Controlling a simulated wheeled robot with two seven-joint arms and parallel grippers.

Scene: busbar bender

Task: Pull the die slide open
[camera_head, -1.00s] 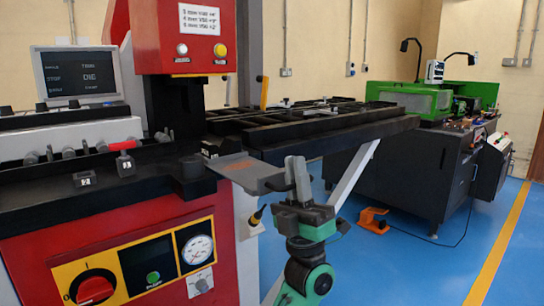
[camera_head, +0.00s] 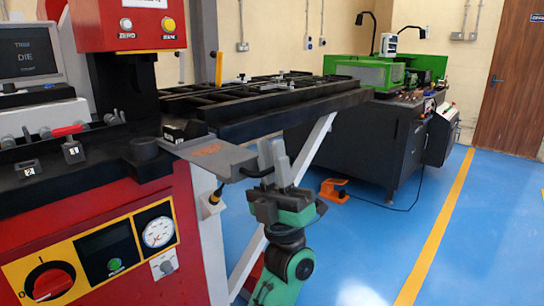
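The die slide looks to be the flat grey plate (camera_head: 218,156) with orange markings, standing out from the right side of the red and black bender (camera_head: 95,215). A dark bar, perhaps its handle (camera_head: 255,173), shows at its outer end.
A long black slatted table (camera_head: 285,118) extends behind the slide on a white slanting leg. A green machine on a dark cabinet (camera_head: 362,150) stands behind right. An orange pedal (camera_head: 334,190) lies on the blue floor. The floor at right is clear.

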